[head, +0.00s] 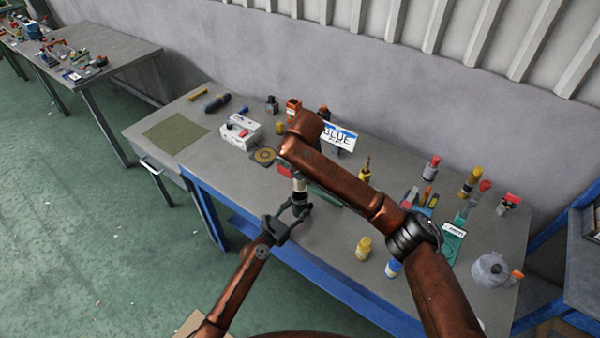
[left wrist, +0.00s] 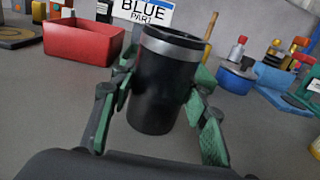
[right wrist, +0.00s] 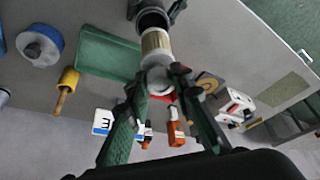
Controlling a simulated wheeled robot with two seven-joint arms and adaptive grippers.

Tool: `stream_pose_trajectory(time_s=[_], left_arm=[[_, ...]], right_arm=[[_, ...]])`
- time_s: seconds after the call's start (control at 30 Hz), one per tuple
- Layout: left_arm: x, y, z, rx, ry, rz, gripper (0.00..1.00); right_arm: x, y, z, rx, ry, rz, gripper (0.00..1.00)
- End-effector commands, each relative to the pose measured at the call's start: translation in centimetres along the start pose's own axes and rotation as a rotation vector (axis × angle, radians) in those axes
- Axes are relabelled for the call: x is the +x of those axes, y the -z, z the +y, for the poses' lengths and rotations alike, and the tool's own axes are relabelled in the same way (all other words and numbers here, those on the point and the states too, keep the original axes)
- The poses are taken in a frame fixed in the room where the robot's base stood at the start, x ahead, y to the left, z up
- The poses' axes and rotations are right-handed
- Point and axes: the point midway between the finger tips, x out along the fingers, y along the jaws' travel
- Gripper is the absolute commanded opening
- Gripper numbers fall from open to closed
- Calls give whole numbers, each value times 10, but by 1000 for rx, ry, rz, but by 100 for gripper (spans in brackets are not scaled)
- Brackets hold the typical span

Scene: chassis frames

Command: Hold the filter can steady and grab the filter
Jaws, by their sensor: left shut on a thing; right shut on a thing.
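The filter can (left wrist: 160,95) is a black cylinder with a silver band below its rim, upright in the left wrist view. My left gripper (left wrist: 158,82) is shut around its sides with green-padded fingers. The can's dark top also shows in the right wrist view (right wrist: 152,18). The filter (right wrist: 156,45) is a cream cylinder with a pale grey end. My right gripper (right wrist: 160,82) is shut on that end. The filter lines up with the can's mouth; I cannot tell whether its far end is inside. In the head view, my left gripper (head: 289,216) is at the table's front edge.
A red bin (left wrist: 85,42) stands left of the can, with a BLUE PART sign (head: 340,136) behind. A green tray (right wrist: 108,53) lies close by. A yellow bottle (head: 363,248) stands farther right. A green mat (head: 176,133) lies at the table's left end.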

Motion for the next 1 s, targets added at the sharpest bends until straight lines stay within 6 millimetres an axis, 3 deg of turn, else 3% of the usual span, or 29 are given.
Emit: stream_pose_trajectory(time_s=[0.1,0.13,0.4,0.77,1.0], left_arm=[[0,0,0,0,0,1,12],[0,0,0,0,0,1,44],[0,0,0,0,0,0,63],[-6,0,0,-1,-1,0,63],[-47,1,0,-2,-2,1,63]], right_arm=[[0,0,0,0,0,0,0],[0,0,0,0,0,0,0],[0,0,0,0,0,1,0],[0,0,0,0,0,1,0],[0,0,0,0,0,1,0]])
